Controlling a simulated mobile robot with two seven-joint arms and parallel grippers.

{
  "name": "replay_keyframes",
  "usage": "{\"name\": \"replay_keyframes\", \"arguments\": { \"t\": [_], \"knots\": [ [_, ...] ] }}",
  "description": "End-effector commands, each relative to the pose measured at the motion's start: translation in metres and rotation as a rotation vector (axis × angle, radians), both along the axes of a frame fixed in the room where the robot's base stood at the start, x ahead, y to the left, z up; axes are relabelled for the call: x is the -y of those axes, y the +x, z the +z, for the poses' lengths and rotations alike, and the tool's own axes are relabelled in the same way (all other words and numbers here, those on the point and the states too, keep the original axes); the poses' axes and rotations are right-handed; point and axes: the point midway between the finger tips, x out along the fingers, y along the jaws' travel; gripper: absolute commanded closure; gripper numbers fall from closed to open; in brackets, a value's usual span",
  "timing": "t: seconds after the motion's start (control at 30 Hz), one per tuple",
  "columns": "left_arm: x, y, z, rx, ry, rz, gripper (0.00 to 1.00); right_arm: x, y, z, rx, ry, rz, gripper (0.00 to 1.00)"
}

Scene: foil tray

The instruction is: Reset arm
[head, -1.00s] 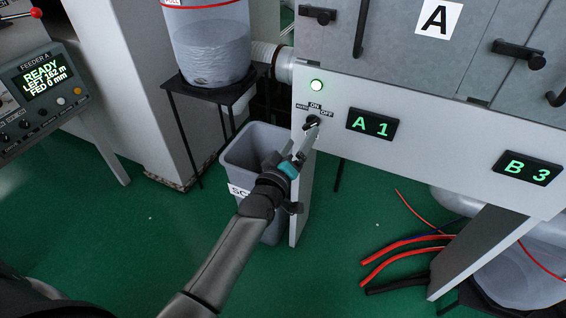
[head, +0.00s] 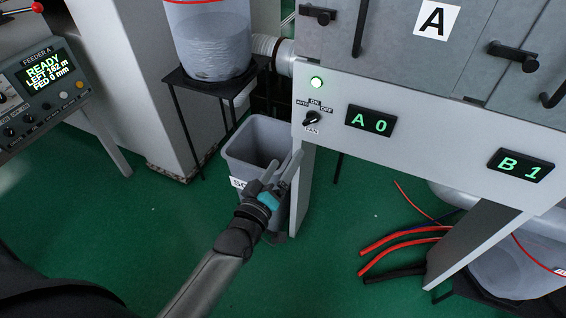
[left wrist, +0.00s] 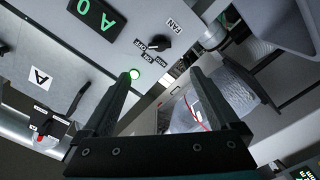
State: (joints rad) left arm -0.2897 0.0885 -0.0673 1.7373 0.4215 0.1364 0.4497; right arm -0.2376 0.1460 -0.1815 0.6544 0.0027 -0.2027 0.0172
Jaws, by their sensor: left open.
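My left gripper (head: 283,168) is open and empty, in front of the grey panel's lower left edge and over the scrap bin's near side. Its two dark fingers also show apart in the left wrist view (left wrist: 160,85). The black fan knob (head: 311,119), marked AUTO, ON and OFF, is above the gripper and apart from it. The knob also shows in the left wrist view (left wrist: 159,43); its pointer seems to be toward OFF. My right gripper is not in view.
The grey bin (head: 240,152) stands beside the panel's edge. A green lamp (head: 317,82) is lit above the knob. Displays read A 0 (head: 370,121) and B 1 (head: 520,165). Red and black hoses (head: 405,242) lie at right.

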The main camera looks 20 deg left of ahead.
Motion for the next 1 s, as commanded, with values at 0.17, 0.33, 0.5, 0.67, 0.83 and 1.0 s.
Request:
{"name": "replay_keyframes", "arguments": {
  "t": [0.17, 0.33, 0.5, 0.67, 0.83, 1.0],
  "knots": [
    [0.0, 0.0, 0.0, 0.0, 0.001, 0.0, 0.05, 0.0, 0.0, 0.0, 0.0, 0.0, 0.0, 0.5],
    [0.0, 0.0, -0.002, -0.01, 0.006, -0.002, 0.05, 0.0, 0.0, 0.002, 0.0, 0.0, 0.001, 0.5],
    [0.006, -0.013, -0.039, -0.151, 0.093, -0.03, 0.05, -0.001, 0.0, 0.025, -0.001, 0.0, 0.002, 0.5],
    [0.015, -0.059, -0.111, -0.425, 0.272, -0.114, 0.05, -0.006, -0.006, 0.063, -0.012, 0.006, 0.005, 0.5],
    [0.017, -0.144, -0.18, -0.726, 0.469, -0.257, 0.05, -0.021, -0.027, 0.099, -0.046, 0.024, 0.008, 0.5],
    [0.01, -0.253, -0.22, -1.009, 0.648, -0.443, 0.05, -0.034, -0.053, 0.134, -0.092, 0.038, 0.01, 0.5]
  ]
}}
